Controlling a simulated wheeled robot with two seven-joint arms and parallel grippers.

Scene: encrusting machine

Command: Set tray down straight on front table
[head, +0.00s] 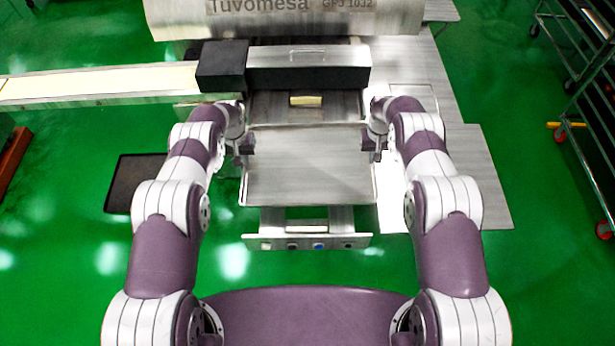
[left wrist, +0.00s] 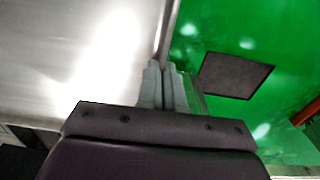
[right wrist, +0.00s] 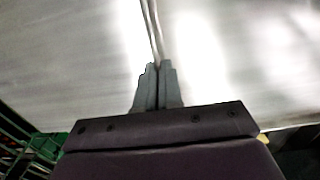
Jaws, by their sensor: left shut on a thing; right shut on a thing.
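The tray (head: 308,168) is a flat, brushed-metal rectangle held level between my two arms, in front of the machine in the head view. My left gripper (head: 243,150) is shut on its left rim, and in the left wrist view the fingers (left wrist: 165,75) pinch that rim. My right gripper (head: 375,148) is shut on its right rim; in the right wrist view the fingers (right wrist: 156,75) close on the thin rim. The tray looks empty. It hides most of what lies beneath, so I cannot tell whether it touches the surface below.
The encrusting machine (head: 300,75) stands behind, with a pale block (head: 306,100) on its outlet. A conveyor (head: 100,85) runs left. A panel with buttons (head: 307,243) shows nearer me. A dark tray (head: 134,183) lies on the floor at left. A wheeled rack (head: 585,80) stands at right.

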